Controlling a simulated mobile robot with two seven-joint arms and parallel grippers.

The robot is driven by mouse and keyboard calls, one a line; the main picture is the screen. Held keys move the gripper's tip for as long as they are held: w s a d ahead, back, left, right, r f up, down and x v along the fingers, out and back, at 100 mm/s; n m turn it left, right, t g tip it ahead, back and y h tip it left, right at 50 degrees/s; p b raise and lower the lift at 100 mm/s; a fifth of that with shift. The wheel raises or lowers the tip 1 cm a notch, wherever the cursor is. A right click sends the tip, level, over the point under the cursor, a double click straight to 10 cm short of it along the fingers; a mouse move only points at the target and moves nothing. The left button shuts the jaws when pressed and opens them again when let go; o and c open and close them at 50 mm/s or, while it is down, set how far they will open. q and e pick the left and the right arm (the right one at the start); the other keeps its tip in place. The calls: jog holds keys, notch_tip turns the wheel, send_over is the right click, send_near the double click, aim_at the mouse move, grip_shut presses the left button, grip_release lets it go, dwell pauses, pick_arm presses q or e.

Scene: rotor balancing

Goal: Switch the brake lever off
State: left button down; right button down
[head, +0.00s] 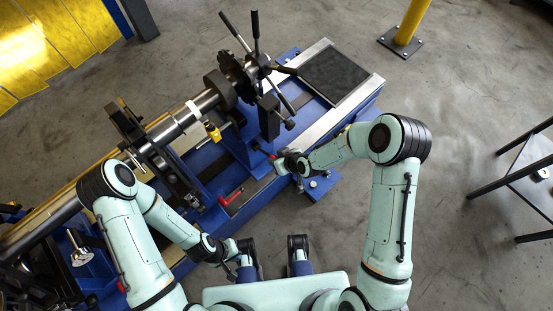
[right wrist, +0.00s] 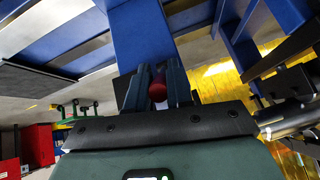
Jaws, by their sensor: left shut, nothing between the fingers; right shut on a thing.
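In the head view my right gripper (head: 279,166) is at the side of the blue machine base, below the rotor's bladed end. In the right wrist view its fingers are shut on a small red knob (right wrist: 157,90), apparently the brake lever's handle. The red tip (head: 272,157) also shows beside the gripper in the head view. The rest of the lever is mostly hidden by the gripper, and I cannot tell its position. My left gripper (head: 236,256) is shut and empty, low in the head view, away from the lever.
The rotor shaft (head: 198,103) lies across the blue balancing machine (head: 240,150), with dark spokes (head: 255,25) sticking out at its end. A red-handled tool (head: 231,197) lies on the base.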

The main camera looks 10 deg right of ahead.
jog(key=shift+w+a+r, duration=0.1)
jog(key=shift+w+r, duration=0.05)
jog(key=shift+r, duration=0.05)
jog(key=c, duration=1.1)
grip_release()
jog(key=shift+f, duration=0.1)
jog(key=p+v, duration=0.1)
jog(key=v, duration=1.2)
jog(key=shift+p, duration=0.3)
